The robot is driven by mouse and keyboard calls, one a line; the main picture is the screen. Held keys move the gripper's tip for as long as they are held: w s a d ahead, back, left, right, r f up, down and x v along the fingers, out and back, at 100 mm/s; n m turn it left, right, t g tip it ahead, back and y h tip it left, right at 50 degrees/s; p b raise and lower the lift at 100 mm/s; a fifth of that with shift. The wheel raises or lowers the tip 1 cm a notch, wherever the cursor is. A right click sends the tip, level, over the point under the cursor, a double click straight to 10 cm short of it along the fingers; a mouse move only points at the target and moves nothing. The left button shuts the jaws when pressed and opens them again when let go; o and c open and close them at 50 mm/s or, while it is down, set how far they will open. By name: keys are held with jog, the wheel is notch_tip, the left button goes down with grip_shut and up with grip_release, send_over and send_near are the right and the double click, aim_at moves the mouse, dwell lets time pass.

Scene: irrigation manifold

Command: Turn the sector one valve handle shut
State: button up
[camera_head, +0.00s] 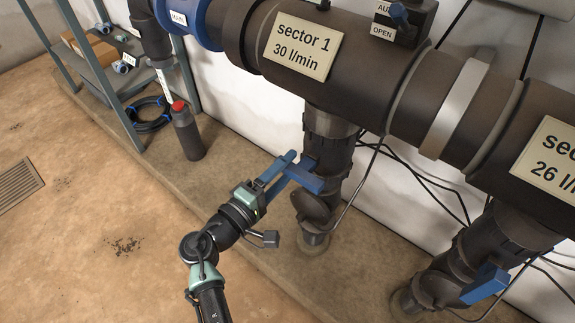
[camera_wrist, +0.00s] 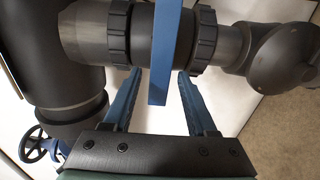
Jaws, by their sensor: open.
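The sector one valve handle (camera_head: 305,176) is a blue lever on the black vertical pipe below the "sector 1, 30 l/min" label (camera_head: 303,46). In the wrist view the blue handle (camera_wrist: 166,50) runs down from the top edge, in front of the black valve body (camera_wrist: 143,38). My gripper (camera_head: 287,166) is at the handle, its blue fingers close beside it. In the wrist view my gripper (camera_wrist: 160,82) is open, with the handle's end between the two fingers and a gap on each side. Contact does not show.
A second blue valve handle (camera_head: 484,285) is at the lower right, under another label. A dark bottle with a red cap (camera_head: 187,130) stands on the ledge at left, beside a metal shelf (camera_head: 108,92). Thin black cables hang behind the pipes.

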jog(key=p+v, duration=0.2)
jog(key=v, duration=1)
jog(key=shift+p, duration=0.3)
jog(key=shift+s+a, duration=0.1)
jog(key=shift+s, duration=0.05)
